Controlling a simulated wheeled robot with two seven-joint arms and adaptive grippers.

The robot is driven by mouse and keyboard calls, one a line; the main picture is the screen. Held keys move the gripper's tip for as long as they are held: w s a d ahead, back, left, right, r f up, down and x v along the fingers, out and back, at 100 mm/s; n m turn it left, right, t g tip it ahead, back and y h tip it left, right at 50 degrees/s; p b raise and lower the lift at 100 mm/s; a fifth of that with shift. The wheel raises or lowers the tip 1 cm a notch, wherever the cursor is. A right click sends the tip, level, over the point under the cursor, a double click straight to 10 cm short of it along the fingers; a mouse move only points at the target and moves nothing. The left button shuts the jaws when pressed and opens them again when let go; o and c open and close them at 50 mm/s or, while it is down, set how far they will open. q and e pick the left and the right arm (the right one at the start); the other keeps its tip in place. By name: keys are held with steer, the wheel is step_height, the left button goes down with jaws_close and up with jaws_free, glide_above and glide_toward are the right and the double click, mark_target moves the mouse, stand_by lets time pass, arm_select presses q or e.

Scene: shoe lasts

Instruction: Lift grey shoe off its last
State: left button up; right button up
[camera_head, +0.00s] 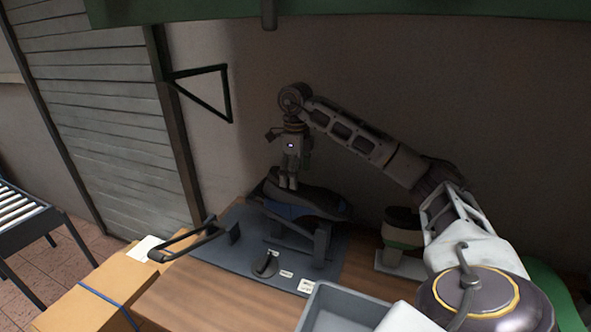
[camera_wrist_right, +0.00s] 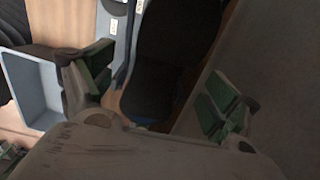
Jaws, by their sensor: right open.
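A dark shoe with blue parts (camera_head: 305,199) sits sole up or tilted on a stand on the dark mat; I cannot tell which, and its last is hidden. It looks dark grey to black. My right gripper (camera_head: 288,184) points down at the shoe's left end. In the right wrist view my right gripper (camera_wrist_right: 155,85) is open, its green-padded fingers on either side of the shoe (camera_wrist_right: 175,45). A gap shows between the right finger and the shoe; contact is unclear on the left. My left gripper is not in view.
The dark mat (camera_head: 222,256) carries a long handle (camera_head: 190,243) at its left and a small black knob (camera_head: 265,264). A grey tray (camera_head: 335,306) stands in front. A dark and green object (camera_head: 402,230) stands right of the shoe. A cardboard box (camera_head: 95,300) is at the left.

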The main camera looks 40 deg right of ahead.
mark_target(295, 192)
step_height(295, 192, down, 6)
steer(key=shift+r, duration=0.1)
steer(key=shift+f, duration=0.25)
steer(key=c, duration=0.9)
steer(key=shift+s, duration=0.1)
steer(key=c, duration=0.5)
steer(key=shift+c, duration=0.3)
steer(key=o, duration=0.7)
steer(key=shift+c, duration=0.2)
steer(key=shift+f, duration=0.1)
steer(key=c, duration=0.6)
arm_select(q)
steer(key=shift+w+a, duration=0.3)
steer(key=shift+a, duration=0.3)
arm_select(e)
steer(key=shift+a, duration=0.1)
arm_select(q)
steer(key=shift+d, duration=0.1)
